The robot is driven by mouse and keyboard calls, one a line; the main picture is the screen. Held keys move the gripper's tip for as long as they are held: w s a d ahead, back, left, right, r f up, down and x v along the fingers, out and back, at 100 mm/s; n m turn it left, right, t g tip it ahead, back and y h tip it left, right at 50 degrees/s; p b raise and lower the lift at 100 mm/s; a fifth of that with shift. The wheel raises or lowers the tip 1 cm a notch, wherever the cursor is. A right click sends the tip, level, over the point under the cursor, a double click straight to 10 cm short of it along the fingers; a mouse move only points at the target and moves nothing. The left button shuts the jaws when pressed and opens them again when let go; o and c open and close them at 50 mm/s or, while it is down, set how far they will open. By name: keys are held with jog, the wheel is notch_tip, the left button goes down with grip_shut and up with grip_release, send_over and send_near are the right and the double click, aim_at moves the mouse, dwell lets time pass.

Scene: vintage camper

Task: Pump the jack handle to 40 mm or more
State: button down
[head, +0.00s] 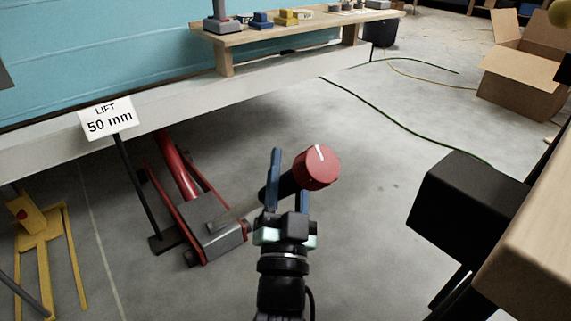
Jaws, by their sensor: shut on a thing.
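The red and grey floor jack (218,238) sits on the concrete, left of centre, with its red lifting arm (177,168) rising under the camper's pale lower edge (180,104). Its jack handle (284,187) slopes up to the right, with a black grip and a red knob (317,167) bearing a white line. My gripper (287,182) has its blue fingers on either side of the black grip and is shut on it. The far contact is partly hidden. A white sign (107,119) on a black post reads "LIFT 50 mm".
A yellow stand (42,250) is at the lower left. A wooden bench (280,34) with small items stands behind. A cardboard box (523,65) is at upper right. A black block and wooden edge (535,255) lie close on the right. Green hose (400,127) crosses otherwise open floor.

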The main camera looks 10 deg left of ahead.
aim_at(292, 190)
jog(key=shift+d+f, duration=0.35)
jog(key=shift+f, duration=0.05)
jog(key=c, duration=0.6)
grip_release()
jog(key=shift+s+d, duration=0.1)
jog(key=shift+o, duration=0.7)
jog(key=b+v, duration=0.2)
jog(key=b, duration=0.2)
jog(key=shift+s+f, duration=0.1)
jog(key=shift+f, duration=0.15)
jog(key=p+v, duration=0.1)
jog(key=v, duration=0.9)
jog(key=shift+s, duration=0.35)
jog(key=shift+r, duration=0.1)
